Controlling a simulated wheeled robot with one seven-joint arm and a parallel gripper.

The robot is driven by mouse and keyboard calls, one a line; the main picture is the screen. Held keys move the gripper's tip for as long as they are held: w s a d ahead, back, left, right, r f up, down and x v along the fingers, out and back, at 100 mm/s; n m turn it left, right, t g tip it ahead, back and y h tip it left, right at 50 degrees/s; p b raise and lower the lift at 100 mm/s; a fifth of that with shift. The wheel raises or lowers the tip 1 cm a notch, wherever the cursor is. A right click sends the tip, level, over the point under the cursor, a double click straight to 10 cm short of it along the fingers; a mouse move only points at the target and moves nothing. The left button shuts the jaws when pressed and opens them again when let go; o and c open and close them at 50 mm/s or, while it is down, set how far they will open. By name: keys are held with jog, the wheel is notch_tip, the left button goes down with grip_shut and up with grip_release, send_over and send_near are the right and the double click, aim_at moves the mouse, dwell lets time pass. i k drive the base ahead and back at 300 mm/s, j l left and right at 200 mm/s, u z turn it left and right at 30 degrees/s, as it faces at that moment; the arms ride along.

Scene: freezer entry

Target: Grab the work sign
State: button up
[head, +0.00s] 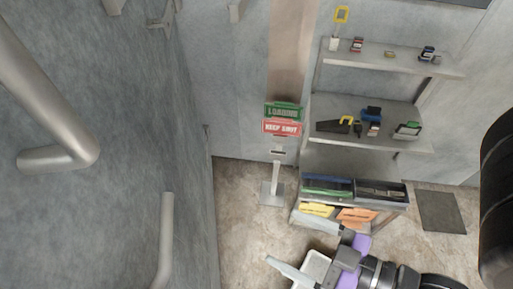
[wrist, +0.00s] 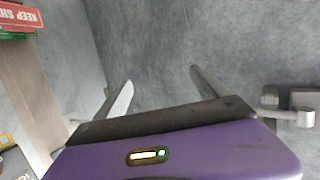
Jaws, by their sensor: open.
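A green sign (head: 283,111) reading "LOADING" and a red sign (head: 282,128) reading "KEEP SHUT" sit one above the other at a slim post by the back wall. A yellow plate (head: 317,210) and an orange plate (head: 357,215) lie on the low shelf; their print is too small to read. I cannot tell which of these is the work sign. My gripper (head: 283,240) is open and empty in front of the low shelf, apart from the signs. In the wrist view, the red sign (wrist: 17,18) is at the top left, outside my open fingers (wrist: 161,76).
A shelf unit (head: 375,62) with small boxes and tools stands at the back right. Its lower part holds dark bins (head: 381,190). A grey mat (head: 440,211) lies right of it. Thick metal handles (head: 58,110) stick out at the left. Floor (head: 238,225) left of the post is clear.

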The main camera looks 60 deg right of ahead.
aim_at(351, 217)
jog(key=z, duration=1.35)
jog(key=k+j+z, duration=0.15)
jog(key=k+z, duration=0.15)
jog(key=z, duration=0.15)
jog(key=k+z, duration=0.3)
jog(key=z, duration=0.15)
